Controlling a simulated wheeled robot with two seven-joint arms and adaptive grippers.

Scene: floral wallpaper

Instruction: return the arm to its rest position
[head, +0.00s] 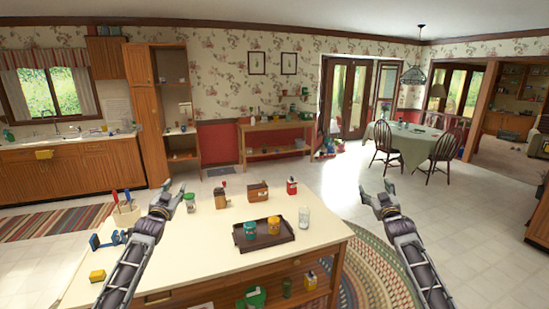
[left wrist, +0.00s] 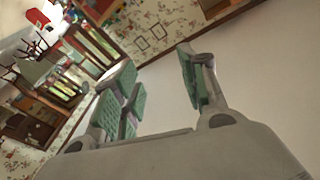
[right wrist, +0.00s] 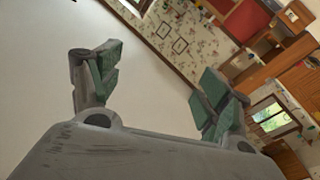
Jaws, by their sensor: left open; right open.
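My left gripper (head: 174,198) is raised over the left part of the island counter, open and empty. Its two green-padded fingers (left wrist: 155,95) stand apart in the left wrist view with nothing between them. My right gripper (head: 377,197) is raised to the right of the counter, over the floor in the picture, open and empty. Its fingers (right wrist: 155,90) are also apart in the right wrist view. Both of my arms reach up from the bottom of the head view, roughly alike in pose.
The island counter (head: 215,256) holds a dark tray (head: 241,242) with a teal can (head: 250,230) and an orange can (head: 273,225). A glass (head: 304,217), a red container (head: 291,186), wooden boxes and a yellow item (head: 97,275) stand around it. Open floor (head: 330,190) lies beyond.

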